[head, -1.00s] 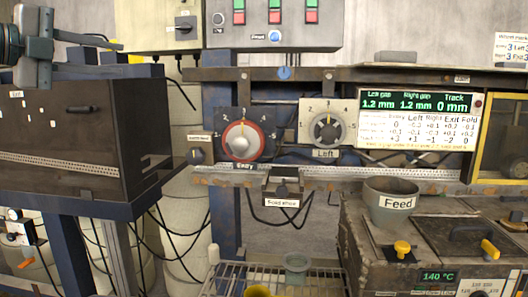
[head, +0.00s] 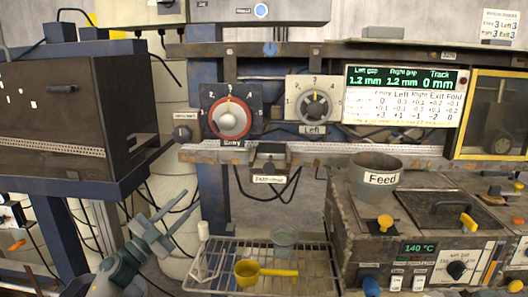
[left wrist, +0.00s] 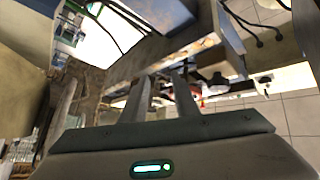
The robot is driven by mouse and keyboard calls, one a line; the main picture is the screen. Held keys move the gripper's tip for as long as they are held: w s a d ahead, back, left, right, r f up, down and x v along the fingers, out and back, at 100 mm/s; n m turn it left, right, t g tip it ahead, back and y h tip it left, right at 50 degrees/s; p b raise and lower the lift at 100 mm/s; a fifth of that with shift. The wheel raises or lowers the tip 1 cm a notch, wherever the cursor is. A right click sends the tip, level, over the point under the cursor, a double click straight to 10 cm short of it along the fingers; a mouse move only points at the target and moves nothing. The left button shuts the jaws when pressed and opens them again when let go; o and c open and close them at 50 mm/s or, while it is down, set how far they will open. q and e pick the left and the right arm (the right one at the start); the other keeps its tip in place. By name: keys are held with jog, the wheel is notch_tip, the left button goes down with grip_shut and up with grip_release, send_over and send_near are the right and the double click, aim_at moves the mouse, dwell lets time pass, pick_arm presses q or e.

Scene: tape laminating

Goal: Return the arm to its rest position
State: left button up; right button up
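My left gripper (head: 188,204) is in the lower left of the head view, its grey arm coming up from the bottom edge. Its two fingers point up and to the right, parted, with nothing between them. In the left wrist view the two fingers (left wrist: 163,98) also stand apart and empty. The gripper hangs in free space left of the wire rack (head: 222,280) and below the machine's rail, apparently touching nothing. My right gripper is not in view.
The dark box (head: 60,120) stands above and left of the gripper. A yellow ladle (head: 247,272) and a translucent cup (head: 284,240) are on the rack. The Feed pot (head: 376,176) sits on the heater unit at right. Cables hang behind the gripper.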

pick_arm(q)
jog(key=s+a+f+n+t+y, duration=0.15)
jog(key=f+n+y, duration=0.35)
jog(key=f, duration=0.8)
jog(key=s+a+f+n+y, duration=0.1)
jog(key=s+f+n+y, duration=0.3)
jog(key=f, duration=1)
jog(key=s+f+n+g+y, duration=0.2)
jog(key=s+f, duration=0.3)
jog(key=f, duration=0.4)
jog(key=s+f+n+g+y, duration=0.2)
jog(key=s+f, duration=0.2)
jog(key=f, duration=0.6)
jog(key=s+d+f+g, duration=0.1)
jog(key=s+f+g, duration=0.2)
jog(key=s+f, duration=0.5)
jog(key=s+d+f+n+g+p, duration=0.1)
jog(key=s+f, duration=0.7)
jog(key=s, duration=0.8)
jog(key=s+d+f+g, duration=0.3)
jog(key=s+f+g, duration=0.2)
jog(key=s+f, duration=0.3)
jog(key=s, duration=0.4)
jog(key=shift+d+f+n+y, duration=0.2)
jog(key=shift+n+y, duration=0.2)
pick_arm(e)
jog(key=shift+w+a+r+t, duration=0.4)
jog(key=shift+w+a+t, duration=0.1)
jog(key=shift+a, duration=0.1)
